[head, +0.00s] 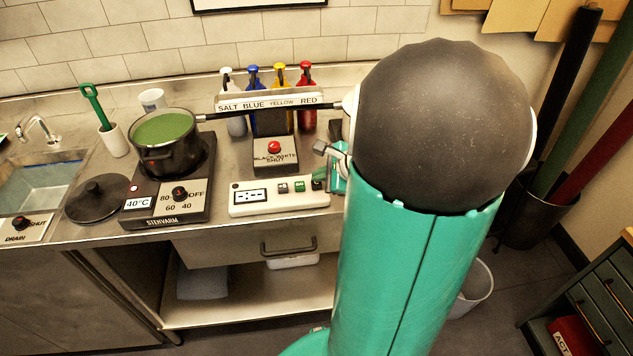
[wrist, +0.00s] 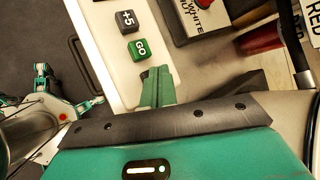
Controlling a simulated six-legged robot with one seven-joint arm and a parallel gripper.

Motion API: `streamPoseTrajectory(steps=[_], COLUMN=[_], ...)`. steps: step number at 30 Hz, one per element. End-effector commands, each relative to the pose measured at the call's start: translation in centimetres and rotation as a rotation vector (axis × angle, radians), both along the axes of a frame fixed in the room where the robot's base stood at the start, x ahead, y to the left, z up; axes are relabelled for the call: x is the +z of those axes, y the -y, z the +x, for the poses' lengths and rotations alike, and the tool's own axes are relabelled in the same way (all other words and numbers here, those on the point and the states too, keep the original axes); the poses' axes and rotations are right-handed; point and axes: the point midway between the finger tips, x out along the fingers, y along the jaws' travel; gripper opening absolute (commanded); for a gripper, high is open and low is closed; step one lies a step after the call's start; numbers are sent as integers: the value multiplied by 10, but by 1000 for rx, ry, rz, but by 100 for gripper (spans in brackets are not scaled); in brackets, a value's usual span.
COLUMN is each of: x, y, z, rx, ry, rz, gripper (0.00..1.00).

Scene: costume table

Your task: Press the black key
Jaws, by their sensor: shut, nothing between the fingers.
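The black key (wrist: 127,21), marked +5, sits on a white panel (head: 250,208) on the counter. It also shows in the head view (head: 283,187), between the panel's small display and the green GO key (wrist: 140,48). My gripper (wrist: 157,75) is shut and empty. Its green fingertips are over the panel's right part, beside the GO key, with the GO key between them and the black key. In the head view the fingertips (head: 319,182) show at the panel's right end, partly hidden by my arm. I cannot tell their height above the panel.
A box with a red knob (head: 275,147) stands behind the panel. A pot of green liquid (head: 166,140) sits on a hotplate (head: 150,208) at the left, its handle reaching right. Several coloured bottles (head: 279,90) stand behind a labelled rack. A drawer (head: 240,250) is below.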

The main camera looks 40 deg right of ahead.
Motion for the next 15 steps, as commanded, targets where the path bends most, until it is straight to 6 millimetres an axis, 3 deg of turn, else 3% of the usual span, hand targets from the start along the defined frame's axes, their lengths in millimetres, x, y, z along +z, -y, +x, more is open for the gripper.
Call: streamPoseTrajectory(steps=[6,15], x=[11,11], y=[0,0], z=[0,0], rx=[1,1], ry=[1,0], rz=[-2,-1], gripper=[0,0])
